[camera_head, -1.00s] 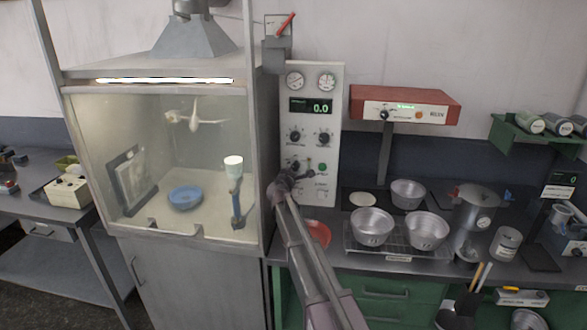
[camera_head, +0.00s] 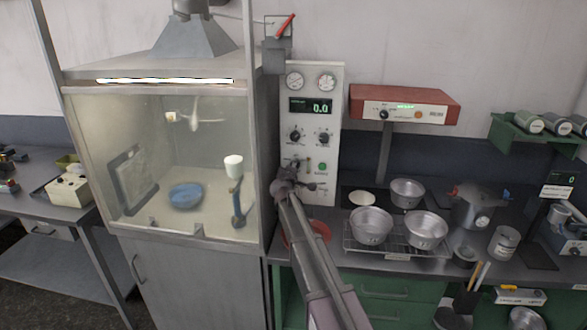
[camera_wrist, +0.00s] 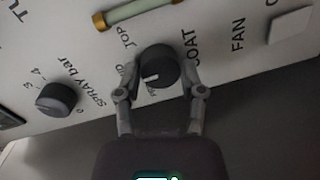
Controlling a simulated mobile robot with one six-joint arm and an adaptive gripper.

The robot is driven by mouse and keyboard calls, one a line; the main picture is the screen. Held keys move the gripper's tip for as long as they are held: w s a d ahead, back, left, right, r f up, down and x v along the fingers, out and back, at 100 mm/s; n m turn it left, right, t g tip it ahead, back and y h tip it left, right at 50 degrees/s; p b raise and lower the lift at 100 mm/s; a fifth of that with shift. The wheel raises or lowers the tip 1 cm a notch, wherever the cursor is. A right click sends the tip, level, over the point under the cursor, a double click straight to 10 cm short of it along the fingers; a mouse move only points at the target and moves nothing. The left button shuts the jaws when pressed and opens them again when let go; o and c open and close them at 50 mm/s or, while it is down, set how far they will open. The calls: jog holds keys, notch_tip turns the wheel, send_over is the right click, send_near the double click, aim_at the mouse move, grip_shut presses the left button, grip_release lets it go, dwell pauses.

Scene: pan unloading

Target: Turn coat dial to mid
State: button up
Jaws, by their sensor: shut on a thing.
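The coat dial (camera_wrist: 157,66) is a round dark knob on the pale panel, beside the printed word COAT in the wrist view. My gripper (camera_wrist: 159,82) is shut on it, with one finger on each side. A white mark on the dial points toward the lower left of the picture. The printed labels around it are partly hidden by the dial and fingers; one ending in "OP" shows above left. In the head view my gripper (camera_head: 296,184) is at the lower part of the control panel (camera_head: 329,134), where it hides what is behind it.
The spray bar dial (camera_wrist: 57,99) sits to the left, and a tube with brass ends (camera_wrist: 136,13) is above in the wrist view. The glass-fronted booth (camera_head: 165,239) stands left of the panel. Metal pans (camera_head: 371,225) stand on a rack to the right.

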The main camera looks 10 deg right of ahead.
jog(key=shift+w, duration=0.2)
jog(key=o, duration=1.1)
jog(key=shift+o, duration=0.2)
jog(key=shift+s, duration=0.1)
